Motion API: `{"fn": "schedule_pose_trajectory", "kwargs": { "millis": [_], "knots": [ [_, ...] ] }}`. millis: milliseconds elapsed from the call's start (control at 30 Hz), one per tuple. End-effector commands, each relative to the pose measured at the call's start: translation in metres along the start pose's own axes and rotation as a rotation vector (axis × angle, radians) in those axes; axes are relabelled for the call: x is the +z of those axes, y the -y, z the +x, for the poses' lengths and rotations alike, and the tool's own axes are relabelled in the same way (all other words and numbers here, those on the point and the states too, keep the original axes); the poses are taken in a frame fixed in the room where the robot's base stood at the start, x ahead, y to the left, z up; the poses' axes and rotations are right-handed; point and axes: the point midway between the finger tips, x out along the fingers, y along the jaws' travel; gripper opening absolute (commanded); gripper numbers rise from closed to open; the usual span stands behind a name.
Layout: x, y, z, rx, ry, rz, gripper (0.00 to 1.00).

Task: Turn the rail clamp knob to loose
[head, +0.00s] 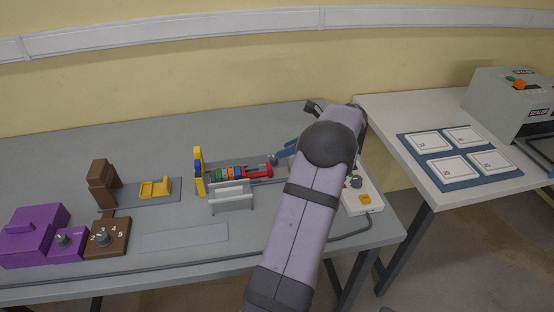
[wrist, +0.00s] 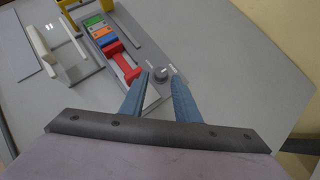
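The rail clamp knob (wrist: 161,74) is a small round grey knob with a light mark, at the end of the rail plate beside the red clamp piece (wrist: 126,67). In the head view the knob (head: 273,159) is small, at the right end of the rail, by the red piece (head: 259,172). My gripper (wrist: 160,73) is open, its two blue fingertips on either side of the knob with gaps visible. I cannot tell how far above the plate the tips are. In the head view my arm hides most of the gripper.
Coloured blocks (wrist: 103,32) sit on the rail. A pale rack (head: 231,197) stands in front of it. A white box (head: 369,200) with a knob is right of my arm. Purple (head: 33,236) and brown (head: 109,235) boxes are at left.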

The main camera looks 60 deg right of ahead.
Motion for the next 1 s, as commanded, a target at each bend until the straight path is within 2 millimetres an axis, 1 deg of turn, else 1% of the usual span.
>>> {"fn": "schedule_pose_trajectory", "kwargs": {
  "millis": [33, 100, 267, 367, 800, 1000],
  "knots": [
    [-0.008, 0.002, 0.001, -0.003, -0.006, 0.015, 0.29],
    [-0.013, 0.004, 0.002, -0.006, -0.011, 0.026, 0.29],
    [-0.013, 0.004, 0.004, -0.006, -0.012, 0.028, 0.29],
    [-0.013, 0.003, 0.011, -0.004, -0.012, 0.026, 0.29],
    [-0.013, 0.004, 0.063, -0.005, -0.012, 0.025, 0.29],
    [-0.013, 0.004, 0.074, -0.005, -0.012, 0.024, 0.29]
  ]
}}
